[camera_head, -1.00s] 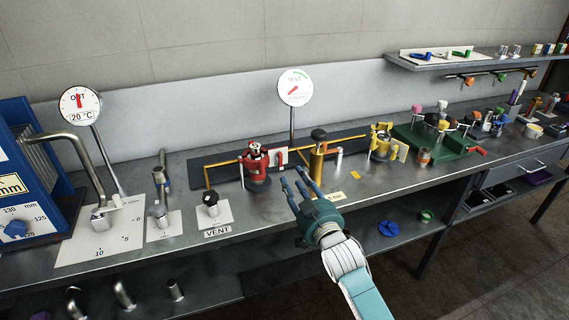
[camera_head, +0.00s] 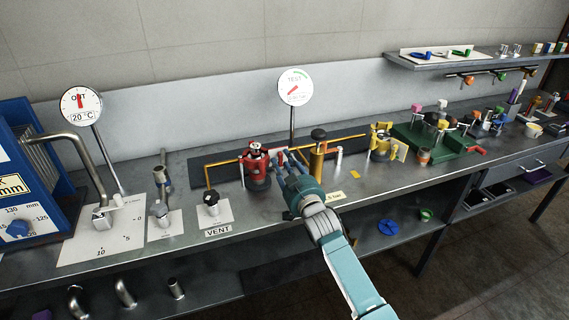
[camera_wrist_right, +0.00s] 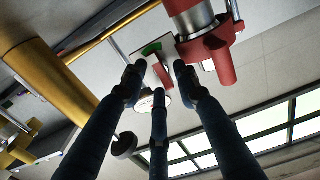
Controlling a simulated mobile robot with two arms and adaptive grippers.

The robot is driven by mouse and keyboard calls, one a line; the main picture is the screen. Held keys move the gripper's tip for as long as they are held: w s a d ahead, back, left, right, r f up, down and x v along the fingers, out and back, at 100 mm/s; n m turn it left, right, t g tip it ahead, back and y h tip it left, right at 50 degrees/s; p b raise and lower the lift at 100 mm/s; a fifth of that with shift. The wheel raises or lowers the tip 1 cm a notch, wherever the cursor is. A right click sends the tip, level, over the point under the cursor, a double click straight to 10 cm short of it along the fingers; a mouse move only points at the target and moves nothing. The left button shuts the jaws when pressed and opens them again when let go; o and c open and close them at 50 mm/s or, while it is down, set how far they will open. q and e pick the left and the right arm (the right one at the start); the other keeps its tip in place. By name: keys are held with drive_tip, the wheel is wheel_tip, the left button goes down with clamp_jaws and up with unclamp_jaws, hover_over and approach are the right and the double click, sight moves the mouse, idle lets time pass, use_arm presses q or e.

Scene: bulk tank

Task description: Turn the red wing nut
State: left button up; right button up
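The red fitting (camera_head: 256,167), with red winged parts on top, stands on the bench left of the brass post. In the right wrist view its red body and lobes (camera_wrist_right: 215,50) show at the upper right, around a silver cylinder. Which lobe is the wing nut I cannot tell. My right gripper (camera_head: 284,158) is close to the right side of the fitting. Its three dark fingers (camera_wrist_right: 160,82) are spread with gaps between the tips, and it holds nothing that I can see. Contact with the fitting is not visible. My left gripper is not in view.
The brass post (camera_head: 317,160) with a black knob stands right of the gripper. A gauge (camera_head: 295,87) rises behind. A yellow fitting (camera_head: 381,146) stands farther right, and the VENT valve (camera_head: 212,203) to the left. The front bench strip is mostly clear.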

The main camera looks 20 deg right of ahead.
clamp_jaws()
